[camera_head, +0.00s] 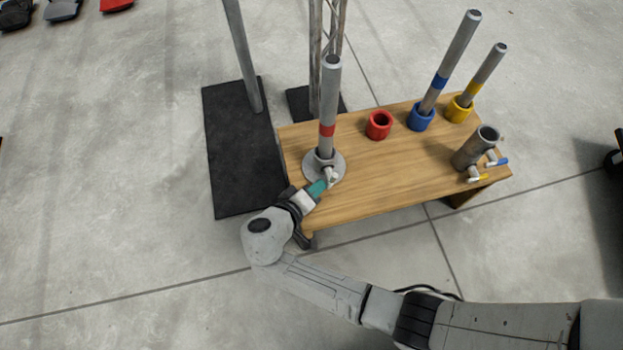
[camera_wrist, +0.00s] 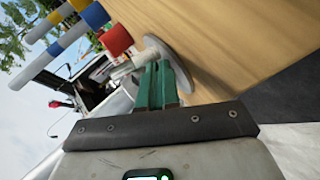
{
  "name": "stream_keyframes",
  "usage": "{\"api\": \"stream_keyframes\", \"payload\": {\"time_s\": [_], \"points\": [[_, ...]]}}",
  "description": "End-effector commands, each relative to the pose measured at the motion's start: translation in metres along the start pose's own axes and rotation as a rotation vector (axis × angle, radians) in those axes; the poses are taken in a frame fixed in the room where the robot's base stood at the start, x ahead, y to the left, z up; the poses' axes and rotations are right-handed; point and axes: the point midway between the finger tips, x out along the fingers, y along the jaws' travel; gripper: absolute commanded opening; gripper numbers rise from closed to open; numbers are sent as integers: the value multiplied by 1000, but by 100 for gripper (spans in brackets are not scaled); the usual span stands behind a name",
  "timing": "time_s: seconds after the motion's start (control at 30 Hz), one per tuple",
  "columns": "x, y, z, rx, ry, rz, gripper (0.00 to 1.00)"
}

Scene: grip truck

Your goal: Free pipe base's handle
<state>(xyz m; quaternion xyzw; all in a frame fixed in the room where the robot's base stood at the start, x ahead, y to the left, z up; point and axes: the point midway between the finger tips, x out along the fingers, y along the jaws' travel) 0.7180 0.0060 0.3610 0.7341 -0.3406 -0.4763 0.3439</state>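The pipe base (camera_head: 337,160) is a grey round flange lying flat at the left end of the wooden table. An upright grey pipe with a red band (camera_head: 328,108) stands in it. A short pale handle (camera_head: 332,175) sticks out of the base toward me. My gripper (camera_head: 323,186) reaches it from the lower left, and its green fingers lie close together on the handle. In the wrist view the green fingers (camera_wrist: 159,72) meet around the handle's end, beside the base's disc (camera_wrist: 180,66). The fingertips hide part of the handle.
The wooden table (camera_head: 385,180) also holds an empty red cup (camera_head: 379,125), blue (camera_head: 421,117) and yellow (camera_head: 459,108) cups with leaning pipes, and a tilted grey cylinder (camera_head: 476,148) at right. A black floor plate with a post (camera_head: 240,145) stands left of the table.

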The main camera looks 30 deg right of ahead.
Motion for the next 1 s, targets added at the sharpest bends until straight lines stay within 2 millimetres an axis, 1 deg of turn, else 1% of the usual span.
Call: {"api": "stream_keyframes", "payload": {"time_s": [0.1, 0.2, 1.0], "points": [[1, -1, 7, -1, -2, 0, 0], [2, -3, 9, -1, -2, 1, 0], [4, -6, 10, 0, 1, 0, 0]]}}
